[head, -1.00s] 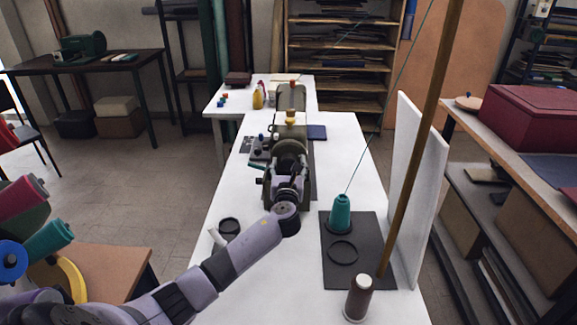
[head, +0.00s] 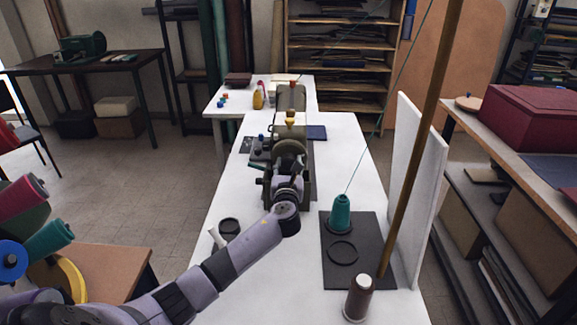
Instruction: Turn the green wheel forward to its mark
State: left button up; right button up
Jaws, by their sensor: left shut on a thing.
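The sewing machine (head: 292,97) stands on the white table, its near end toward me. Its dark olive-green wheel (head: 290,149) faces me at that end; the mark on it is too small to make out. My left arm reaches in from the lower left. My left gripper (head: 286,178) is shut on the lower part of the green wheel; its fingers and wrist hide that part and the exact contact. My right gripper is not in view.
A teal thread cone (head: 340,213) stands on a dark mat (head: 365,262) to the right, its thread running upward. A brown spool (head: 358,298) stands in front. A wooden pole (head: 420,150) and white panel (head: 419,190) bound the right side.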

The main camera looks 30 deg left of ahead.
pick_arm(q)
jog(key=shift+n, duration=0.4)
jog(key=n+b, duration=0.1)
jog(key=n, duration=0.3)
jog(key=shift+f+n, duration=0.1)
jog(key=shift+n, duration=0.2)
jog(key=n+b, duration=0.2)
jog(key=n, duration=0.3)
jog(key=n+b, duration=0.2)
jog(key=n, duration=0.4)
jog(key=shift+n+b, duration=1.15)
jog(key=shift+n, duration=1.55)
jog(key=o, duration=1.2)
jog(key=shift+c, duration=0.2)
